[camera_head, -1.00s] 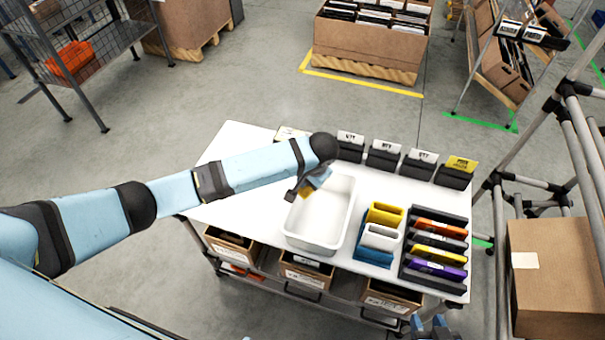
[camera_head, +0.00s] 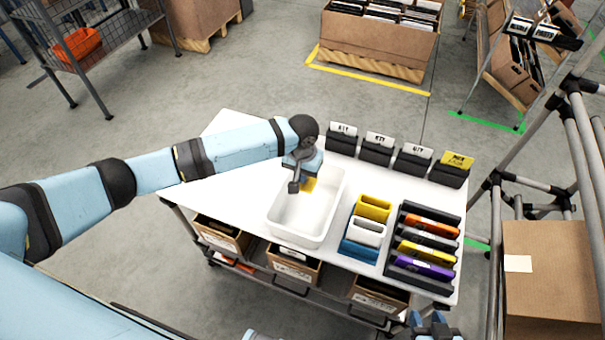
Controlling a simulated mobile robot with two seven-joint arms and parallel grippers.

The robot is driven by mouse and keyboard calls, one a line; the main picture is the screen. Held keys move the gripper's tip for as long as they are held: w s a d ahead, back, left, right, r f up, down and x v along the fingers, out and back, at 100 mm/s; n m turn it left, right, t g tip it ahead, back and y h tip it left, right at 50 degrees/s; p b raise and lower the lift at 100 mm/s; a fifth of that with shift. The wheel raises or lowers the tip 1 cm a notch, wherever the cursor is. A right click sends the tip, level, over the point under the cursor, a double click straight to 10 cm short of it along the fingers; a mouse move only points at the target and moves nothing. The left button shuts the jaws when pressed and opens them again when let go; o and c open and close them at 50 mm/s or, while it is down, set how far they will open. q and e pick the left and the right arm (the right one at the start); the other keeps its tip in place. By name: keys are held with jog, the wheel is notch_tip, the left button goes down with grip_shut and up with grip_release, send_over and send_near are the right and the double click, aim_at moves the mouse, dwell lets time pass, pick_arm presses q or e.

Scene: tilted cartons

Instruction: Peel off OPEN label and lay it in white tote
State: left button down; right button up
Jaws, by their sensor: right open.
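The white tote (camera_head: 287,235) stands open on the white table. My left gripper (camera_head: 305,183) is above the tote's far end, pointing down. A small yellow piece, seemingly a label (camera_head: 309,185), shows at its fingertips; the fingers look shut on it, and no lettering on it can be read. The inside of the tote that I can see is empty. My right gripper (camera_head: 429,320) shows only at the bottom edge, open, in front of the table.
Black holders with white cards (camera_head: 378,142) and one yellow card (camera_head: 457,160) line the table's back edge. Yellow, white and blue bins (camera_head: 367,231) and a black rack of coloured pieces (camera_head: 426,250) stand right of the tote. The table's left part (camera_head: 215,205) is clear.

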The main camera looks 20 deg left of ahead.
pick_arm(q)
jog(key=b, duration=0.9)
send_over(302, 208)
notch_tip(302, 208, down, 8)
jog(key=shift+w+r, duration=0.1)
notch_tip(302, 208, down, 3)
jog(key=b, duration=0.2)
jog(key=shift+r+b, duration=0.2)
jog(key=shift+b, duration=0.2)
notch_tip(302, 208, down, 2)
jog(key=b, duration=0.3)
jog(key=shift+f, duration=0.1)
jog(key=shift+f+b, duration=0.45)
jog(key=shift+b, duration=0.1)
pick_arm(e)
notch_tip(302, 208, down, 11)
jog(key=w, duration=0.1)
jog(key=shift+a, duration=0.45)
pick_arm(q)
jog(key=shift+f+p, duration=0.3)
jog(key=shift+p, duration=0.2)
pick_arm(e)
jog(key=shift+r, duration=0.4)
pick_arm(q)
jog(key=c, duration=1.3)
grip_release()
